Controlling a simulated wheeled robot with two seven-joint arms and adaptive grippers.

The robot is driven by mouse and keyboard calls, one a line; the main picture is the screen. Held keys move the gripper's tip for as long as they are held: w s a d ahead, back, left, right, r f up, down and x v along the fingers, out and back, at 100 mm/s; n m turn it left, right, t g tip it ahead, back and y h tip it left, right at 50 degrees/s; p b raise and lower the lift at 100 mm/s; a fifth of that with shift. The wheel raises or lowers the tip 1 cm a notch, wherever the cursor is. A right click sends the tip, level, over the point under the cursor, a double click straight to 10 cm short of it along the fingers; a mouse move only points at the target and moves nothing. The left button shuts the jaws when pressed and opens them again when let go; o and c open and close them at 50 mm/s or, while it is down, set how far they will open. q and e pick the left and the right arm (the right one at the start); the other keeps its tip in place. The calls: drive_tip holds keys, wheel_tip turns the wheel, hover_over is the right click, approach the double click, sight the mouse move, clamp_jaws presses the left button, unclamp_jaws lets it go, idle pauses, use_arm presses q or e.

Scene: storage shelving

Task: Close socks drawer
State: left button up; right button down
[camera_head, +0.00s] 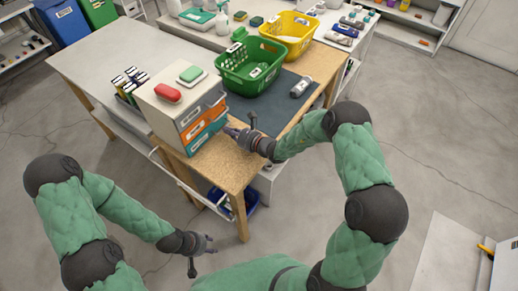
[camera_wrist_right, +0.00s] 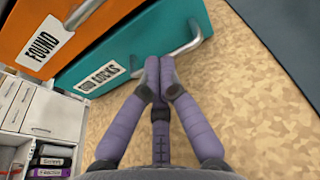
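The lowest, teal drawer (camera_wrist_right: 112,60) carries a label that appears to read "ODD SOCKS" and a metal bar handle (camera_wrist_right: 188,46). It also shows in the head view (camera_head: 207,133); I cannot tell how far out it stands. My right gripper (camera_wrist_right: 158,70) has its fingertips together at the near end of this handle; the head view shows it (camera_head: 230,131) in front of the teal drawer. My left gripper (camera_head: 205,254) is open and empty, low and away from the table.
The orange drawer (camera_wrist_right: 45,30), labelled "FOUND", is just above. A red item (camera_head: 168,92) and a green item (camera_head: 190,73) lie on the unit. A green basket (camera_head: 236,75) and yellow basket (camera_head: 300,28) stand behind. Bare wooden tabletop (camera_wrist_right: 235,110) lies before the drawers.

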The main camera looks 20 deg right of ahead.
drive_tip(key=shift+r, duration=0.2)
drive_tip(key=v, duration=1.2)
drive_tip(key=shift+f, duration=0.2)
